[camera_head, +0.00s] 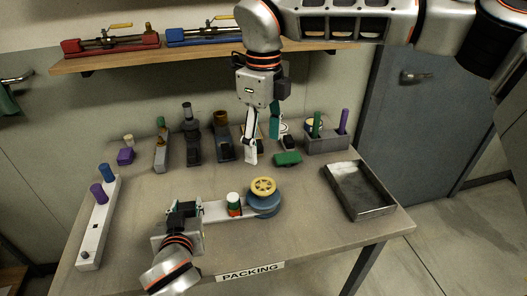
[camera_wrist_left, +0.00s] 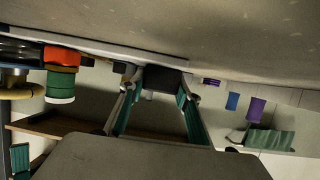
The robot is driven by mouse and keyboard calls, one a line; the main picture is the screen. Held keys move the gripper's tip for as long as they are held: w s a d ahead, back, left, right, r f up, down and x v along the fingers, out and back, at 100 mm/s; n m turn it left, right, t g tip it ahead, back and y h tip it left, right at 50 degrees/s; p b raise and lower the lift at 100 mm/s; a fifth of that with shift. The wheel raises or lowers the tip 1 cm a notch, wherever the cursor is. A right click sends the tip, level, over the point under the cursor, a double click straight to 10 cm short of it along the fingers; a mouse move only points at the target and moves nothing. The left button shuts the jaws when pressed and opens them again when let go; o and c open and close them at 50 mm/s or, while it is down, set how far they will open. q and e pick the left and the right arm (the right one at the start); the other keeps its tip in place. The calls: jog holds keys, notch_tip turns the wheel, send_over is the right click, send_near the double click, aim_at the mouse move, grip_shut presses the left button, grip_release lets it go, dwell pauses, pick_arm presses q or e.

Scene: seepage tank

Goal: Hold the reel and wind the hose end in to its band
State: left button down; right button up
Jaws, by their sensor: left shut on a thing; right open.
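The reel (camera_head: 264,200), blue with a yellow wheel on top, stands near the table's front at the right end of a pale bar (camera_head: 214,211). A small white, green and red cylinder (camera_head: 234,204) stands on the bar beside it; it also shows at the left of the left wrist view (camera_wrist_left: 60,84). My left gripper (camera_head: 186,210) is shut on the dark block (camera_wrist_left: 160,80) at the bar's left end. My right gripper (camera_head: 262,150) is open and empty above the table, behind the reel. I cannot make out a separate hose or band.
A green block (camera_head: 287,158) lies behind the reel. A metal tray (camera_head: 386,204) is at the right. A grey holder (camera_head: 327,140) with green and purple pegs stands at the back. A white rail (camera_head: 95,232) with pegs lies at the left. Several small fixtures line the back.

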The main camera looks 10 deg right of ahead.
dwell(0.3)
pick_arm(q)
jog(key=c, duration=1.4)
grip_release()
jog(key=shift+s, duration=0.1)
